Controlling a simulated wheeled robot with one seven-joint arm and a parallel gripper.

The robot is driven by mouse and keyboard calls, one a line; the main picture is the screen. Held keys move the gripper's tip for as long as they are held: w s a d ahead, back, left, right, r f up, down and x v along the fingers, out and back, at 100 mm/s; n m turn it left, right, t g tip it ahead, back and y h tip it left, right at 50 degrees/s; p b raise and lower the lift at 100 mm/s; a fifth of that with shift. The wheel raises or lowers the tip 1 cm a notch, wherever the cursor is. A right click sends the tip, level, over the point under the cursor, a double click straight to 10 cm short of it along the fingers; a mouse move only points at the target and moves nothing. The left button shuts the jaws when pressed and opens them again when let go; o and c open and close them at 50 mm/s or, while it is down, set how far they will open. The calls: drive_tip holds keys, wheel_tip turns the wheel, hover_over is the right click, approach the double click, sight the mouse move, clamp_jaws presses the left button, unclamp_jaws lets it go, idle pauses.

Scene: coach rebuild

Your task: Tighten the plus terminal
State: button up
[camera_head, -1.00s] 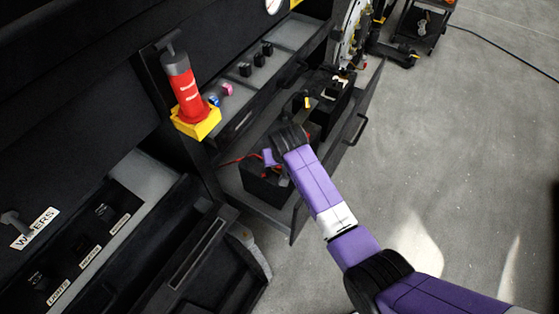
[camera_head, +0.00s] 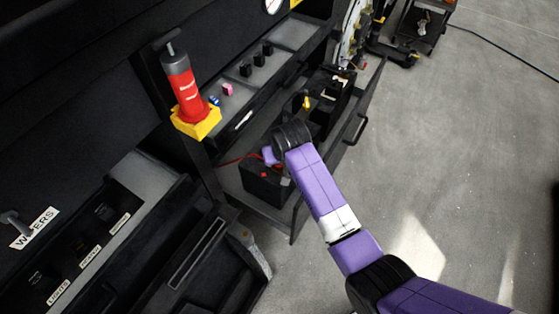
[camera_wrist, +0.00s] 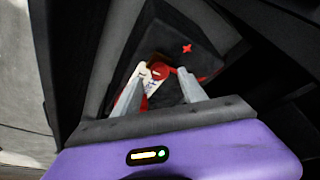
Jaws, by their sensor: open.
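The black battery (camera_head: 262,185) stands on an open shelf or drawer at centre. In the wrist view its dark top (camera_wrist: 175,35) carries a red plus mark (camera_wrist: 187,48). The red plus terminal (camera_wrist: 160,69) shows near that mark, with a white and red piece (camera_wrist: 151,86) beside it. A red terminal (camera_head: 264,174) also shows in the head view. My gripper (camera_wrist: 161,71) is open, and the terminal appears between its grey fingertips in the picture. I cannot tell whether they touch it or how high they are. In the head view my wrist hides the fingers.
A red cable (camera_head: 238,159) runs to the battery from the left. A red cylinder in a yellow holder (camera_head: 196,122) stands at the upper left. A dark box with a yellow piece (camera_head: 322,100) lies beyond my wrist. The grey floor (camera_head: 455,150) at right is clear.

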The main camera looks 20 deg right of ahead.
drive_tip(key=shift+v, duration=2.6)
